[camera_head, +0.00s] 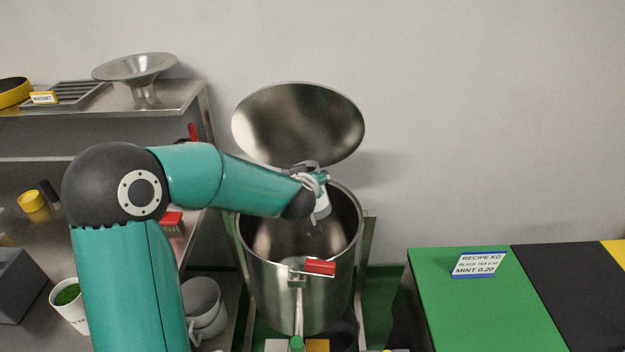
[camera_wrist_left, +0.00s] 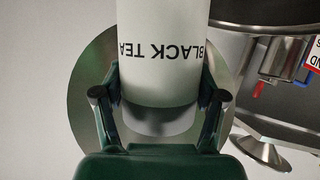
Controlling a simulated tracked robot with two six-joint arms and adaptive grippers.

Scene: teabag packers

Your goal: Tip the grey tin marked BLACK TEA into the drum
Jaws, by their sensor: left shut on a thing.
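The steel drum (camera_head: 300,300) stands open in the middle of the head view, its round lid (camera_head: 298,125) raised behind it. My left gripper (camera_head: 318,182) is over the drum's mouth and shut on the grey tin (camera_head: 322,208). In the left wrist view, the tin (camera_wrist_left: 160,75) sits between both fingers, and its BLACK TEA lettering reads upside down. The tin's mouth and contents are hidden. I cannot tell whether anything is falling from it. The lid (camera_wrist_left: 88,100) also shows behind the tin in the left wrist view. My right gripper is not in view.
A steel shelf (camera_head: 180,98) with a funnel (camera_head: 136,70) stands at left. A white cup with green contents (camera_head: 68,292) and stacked pale cups (camera_head: 203,312) are lower left. A red-handled latch (camera_head: 320,267) is on the drum's front. A green surface (camera_head: 480,310) at right bears a recipe card (camera_head: 478,264).

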